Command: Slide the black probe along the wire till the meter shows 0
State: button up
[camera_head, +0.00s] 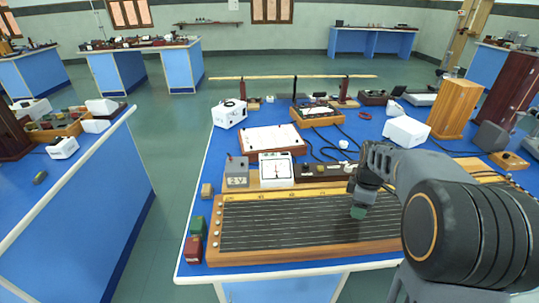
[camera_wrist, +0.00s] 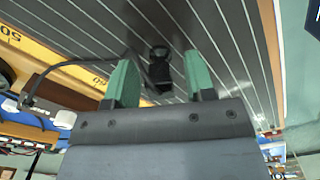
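The long wooden wire board (camera_head: 233,256) lies on the blue bench, with several parallel wires and a yellow scale along its far edge. My gripper (camera_head: 358,212), with green fingertips, is low over the board right of its middle. In the wrist view the fingers of my gripper (camera_wrist: 160,84) stand apart. The black probe (camera_wrist: 158,70) is between them, with a visible gap on each side. A dark lead runs left from it. The probe is not clear in the head view. The white meter (camera_head: 276,170) stands behind the board; its needle looks near upright, but its reading is too small to tell.
A grey 2V box (camera_head: 237,172) stands left of the meter and a dark box with knobs (camera_head: 320,172) right of it. Red and green blocks (camera_head: 194,249) sit at the board's left end. Black leads loop across the bench behind. The board's left part is clear.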

jog(key=r+m, duration=0.2)
jog(key=r, duration=0.1)
jog(key=r+m+p, duration=0.1)
jog(key=r+m, duration=0.1)
jog(key=r, duration=0.2)
jog(key=r+m+p, duration=0.1)
jog(key=r, duration=0.2)
jog(key=shift+s+a+r+m+t, duration=0.1)
jog(key=shift+s+r+m+t, duration=0.2)
jog(key=shift+r+m, duration=0.1)
jog(key=s+a+r+m+t+p, duration=0.1)
jog(key=s+a+m+p, duration=0.2)
jog(key=s, duration=0.4)
jog(key=s+a+r+m+t+p, duration=0.2)
jog(key=s+a+m+p, duration=0.2)
jog(key=s, duration=0.4)
jog(key=shift+a+p, duration=0.2)
jog(key=shift+p, duration=0.3)
jog(key=shift+s, duration=0.1)
dwell(4.5)
